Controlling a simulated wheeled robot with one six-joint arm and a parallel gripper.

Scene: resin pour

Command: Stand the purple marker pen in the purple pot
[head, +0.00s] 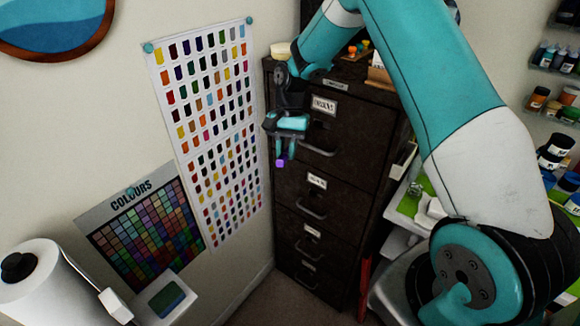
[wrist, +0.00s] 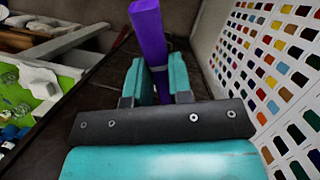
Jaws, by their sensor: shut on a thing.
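The purple marker pen (wrist: 148,30) is held between the two teal fingers of my gripper (wrist: 158,78) in the wrist view. Its far end sticks out beyond the fingertips. In the head view my gripper (head: 287,145) hangs in front of the dark filing cabinet, and the purple end of the pen (head: 280,163) shows just below the fingers. The pen is in the air, apart from any surface that I can make out. I cannot make out the purple pot in either view.
The dark filing cabinet (head: 312,208) has labelled drawers with protruding handles. The wall with a colour chart (head: 212,125) is close on the left. A paper roll (head: 40,285) stands at the lower left. Shelves with paint jars (head: 556,150) line the right.

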